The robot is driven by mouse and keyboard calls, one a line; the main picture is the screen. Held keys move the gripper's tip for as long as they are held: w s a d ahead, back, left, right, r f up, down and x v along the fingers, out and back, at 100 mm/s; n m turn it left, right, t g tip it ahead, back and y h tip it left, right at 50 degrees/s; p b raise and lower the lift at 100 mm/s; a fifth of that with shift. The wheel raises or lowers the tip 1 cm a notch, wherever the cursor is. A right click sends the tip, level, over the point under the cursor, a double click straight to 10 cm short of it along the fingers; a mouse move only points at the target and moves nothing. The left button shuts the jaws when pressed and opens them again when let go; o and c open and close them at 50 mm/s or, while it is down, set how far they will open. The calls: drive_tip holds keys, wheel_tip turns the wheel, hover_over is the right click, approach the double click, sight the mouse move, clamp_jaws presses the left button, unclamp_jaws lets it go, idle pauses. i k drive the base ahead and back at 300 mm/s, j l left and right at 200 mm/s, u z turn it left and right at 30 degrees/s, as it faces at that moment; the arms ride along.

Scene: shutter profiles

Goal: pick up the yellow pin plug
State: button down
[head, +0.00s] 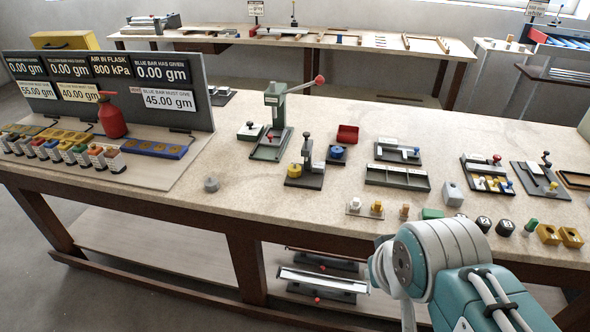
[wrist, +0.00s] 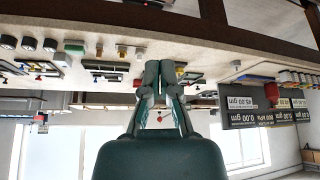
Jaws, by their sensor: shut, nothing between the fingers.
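A small yellow pin plug (head: 377,207) stands on a pale base near the front edge of the workbench, just right of a similar white plug (head: 354,204). In the wrist view, which is upside down, what looks like the yellow plug (wrist: 121,50) is small and left of the fingers. My gripper (wrist: 160,66) is shut and empty, its fingertips close together and apart from the plug. In the head view only my arm shows; the gripper itself is not visible there.
A wooden peg (head: 404,211), a green block (head: 432,214) and black cylinders (head: 483,223) line the front edge to the right. A fixture with a yellow cylinder (head: 295,169) stands behind to the left. The bench around the grey knob (head: 211,185) is mostly clear.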

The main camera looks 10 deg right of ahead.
sight(293, 172)
drive_tip(key=i+j+z, duration=0.25)
drive_tip(key=i+j, duration=0.45)
drive_tip(key=j, duration=0.1)
